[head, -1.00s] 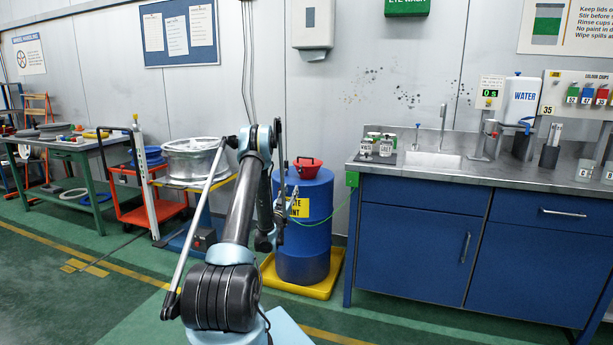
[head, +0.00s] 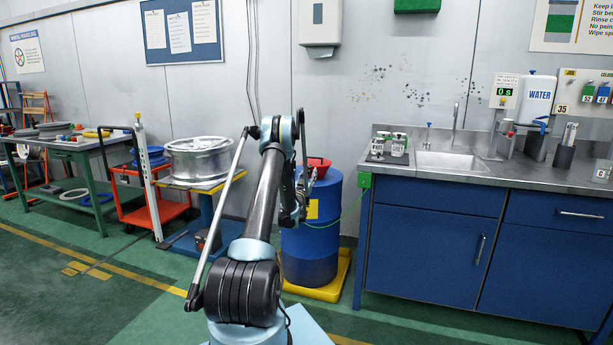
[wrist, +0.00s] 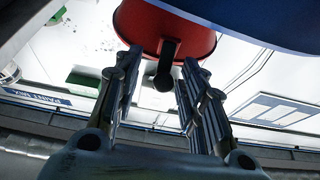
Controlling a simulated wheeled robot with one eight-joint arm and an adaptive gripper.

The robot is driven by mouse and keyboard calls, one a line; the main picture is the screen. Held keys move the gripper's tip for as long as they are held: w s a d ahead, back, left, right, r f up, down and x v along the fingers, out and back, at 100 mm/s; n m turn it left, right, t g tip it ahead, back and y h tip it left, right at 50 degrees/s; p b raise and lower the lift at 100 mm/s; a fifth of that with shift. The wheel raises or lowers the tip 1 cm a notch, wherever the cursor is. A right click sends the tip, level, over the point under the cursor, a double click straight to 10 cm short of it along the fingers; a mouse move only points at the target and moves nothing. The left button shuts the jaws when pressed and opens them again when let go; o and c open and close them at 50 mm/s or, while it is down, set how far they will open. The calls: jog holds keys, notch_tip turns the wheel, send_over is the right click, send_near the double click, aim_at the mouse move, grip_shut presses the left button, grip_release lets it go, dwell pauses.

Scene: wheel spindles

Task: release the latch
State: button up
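A red funnel-shaped piece (head: 319,164) sits on top of the blue waste drum (head: 322,240). The red piece also shows at the top of the wrist view (wrist: 150,22). A dark latch-like lever with a rounded end (wrist: 163,78) sticks out from it. My gripper (wrist: 162,60) is open, with one finger on each side of the lever in the picture. I cannot tell whether either finger touches it. In the head view my gripper (head: 296,208) is in front of the drum's left side, partly hidden by my arm.
The drum stands on a yellow tray (head: 338,287). A blue sink cabinet (head: 430,240) is close on the right, and a green cable runs from it toward the drum. A stand with a silver wheel (head: 197,158) is on the left.

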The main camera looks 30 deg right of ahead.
jog(key=shift+w+d+r, duration=0.2)
jog(key=shift+w+d, duration=0.1)
jog(key=shift+a, duration=0.1)
jog(key=shift+w+a, duration=0.1)
grip_shut()
jog(key=shift+f, duration=0.1)
jog(key=shift+a+f+t+h, duration=0.1)
jog(key=shift+f+t+h, duration=0.25)
jog(key=shift+t+h, duration=0.5)
jog(key=shift+f+t+h, duration=0.35)
jog(key=shift+t+h, duration=0.4)
jog(key=shift+t, duration=0.1)
grip_release()
